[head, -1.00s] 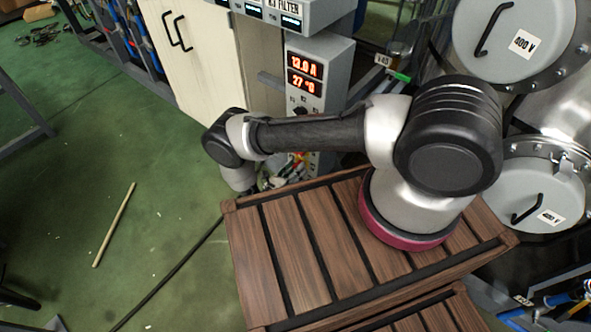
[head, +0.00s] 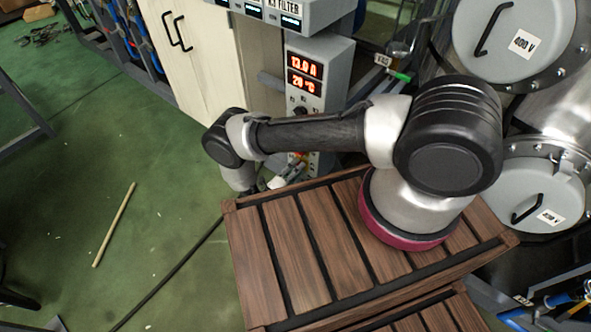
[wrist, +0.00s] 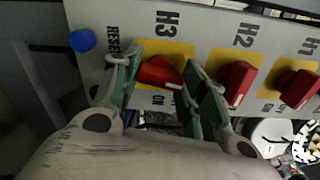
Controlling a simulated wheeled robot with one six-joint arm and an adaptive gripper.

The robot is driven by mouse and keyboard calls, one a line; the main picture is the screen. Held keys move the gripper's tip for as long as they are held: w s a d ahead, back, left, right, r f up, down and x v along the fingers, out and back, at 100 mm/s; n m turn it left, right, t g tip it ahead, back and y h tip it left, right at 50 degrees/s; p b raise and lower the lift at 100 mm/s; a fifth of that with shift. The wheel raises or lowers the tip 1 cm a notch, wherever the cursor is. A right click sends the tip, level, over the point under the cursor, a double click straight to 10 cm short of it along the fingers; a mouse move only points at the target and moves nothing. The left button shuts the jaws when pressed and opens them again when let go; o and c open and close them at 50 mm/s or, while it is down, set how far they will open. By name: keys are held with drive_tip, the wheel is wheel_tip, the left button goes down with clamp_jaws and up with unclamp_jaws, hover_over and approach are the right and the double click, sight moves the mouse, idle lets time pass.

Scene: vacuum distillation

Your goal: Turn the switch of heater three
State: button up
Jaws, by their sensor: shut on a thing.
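The red switch of heater three (wrist: 157,72) sits on a yellow plate below the label H3, in the wrist view. Its handle lies nearly level across the picture, unlike the more slanted H2 switch (wrist: 236,82) and H1 switch (wrist: 298,88). My gripper (wrist: 162,78) has one green-padded finger on each side of the H3 switch and is shut on it. In the head view my forearm covers much of the control panel (head: 322,48), and the switch being held cannot be made out there.
A blue reset button (wrist: 83,40) is left of H3. In the head view, a cabinet (head: 195,60) stands left of the panel, and metal vessels (head: 518,40) stand at the right. A wooden slatted platform (head: 300,225) bears my arm. Open green floor lies at the left.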

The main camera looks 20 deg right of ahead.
drive_tip(key=shift+n, duration=1)
drive_tip(key=o, duration=1)
drive_tip(key=shift+a, duration=0.1)
drive_tip(key=v, duration=0.7)
drive_tip(key=shift+s+a, duration=0.15)
